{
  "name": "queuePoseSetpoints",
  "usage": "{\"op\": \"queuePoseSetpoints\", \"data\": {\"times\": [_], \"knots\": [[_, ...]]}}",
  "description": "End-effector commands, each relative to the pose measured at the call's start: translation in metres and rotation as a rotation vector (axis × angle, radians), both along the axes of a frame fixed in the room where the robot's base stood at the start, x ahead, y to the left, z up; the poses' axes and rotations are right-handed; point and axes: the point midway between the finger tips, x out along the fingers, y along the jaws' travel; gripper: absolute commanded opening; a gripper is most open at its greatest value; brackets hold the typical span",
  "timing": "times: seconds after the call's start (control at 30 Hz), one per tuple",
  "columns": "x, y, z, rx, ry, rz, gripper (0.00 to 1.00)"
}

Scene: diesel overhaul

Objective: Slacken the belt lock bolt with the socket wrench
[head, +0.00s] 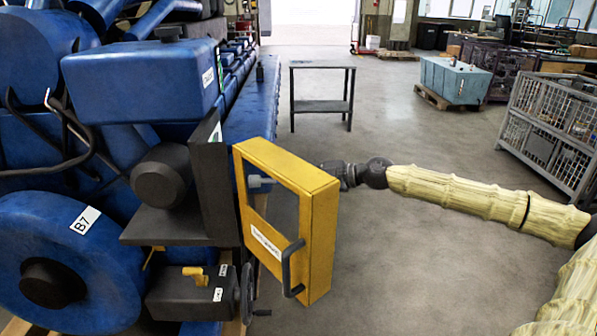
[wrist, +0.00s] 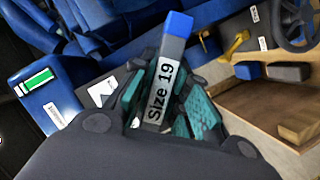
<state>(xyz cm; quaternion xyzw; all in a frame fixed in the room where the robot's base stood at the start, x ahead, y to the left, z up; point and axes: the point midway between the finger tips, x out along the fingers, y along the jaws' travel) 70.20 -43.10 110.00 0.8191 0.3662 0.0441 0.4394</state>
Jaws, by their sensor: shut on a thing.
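My gripper (wrist: 166,88) is shut on the socket wrench (wrist: 172,52), a grey bar with a blue end and a white "Size 19" label, in the wrist view. The wrench's blue end points away from my gripper toward the blue engine. In the head view my gripper (head: 338,175) is beside the yellow guard frame (head: 318,240), partly hidden by its upright. A pale blue-grey piece (head: 260,182) shows through the frame's opening; I cannot tell whether it is part of the wrench. I cannot make out the belt lock bolt in either view.
The yellow frame, with a dark handle (head: 290,268), stands out from the blue engine (head: 140,85) and its dark bracket (head: 210,185). A handwheel (head: 248,293) and yellow lever (head: 195,272) are below. A small table (head: 322,106) stands behind. The floor right of the frame is clear.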

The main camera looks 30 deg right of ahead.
Motion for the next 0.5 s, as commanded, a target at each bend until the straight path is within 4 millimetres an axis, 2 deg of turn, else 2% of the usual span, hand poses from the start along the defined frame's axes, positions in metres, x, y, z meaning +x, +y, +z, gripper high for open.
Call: {"op": "queuePoseSetpoints", "data": {"times": [0.5], "knots": [[0.0055,0.0072,-0.0012,0.298,0.493,-0.001,0.0]]}}
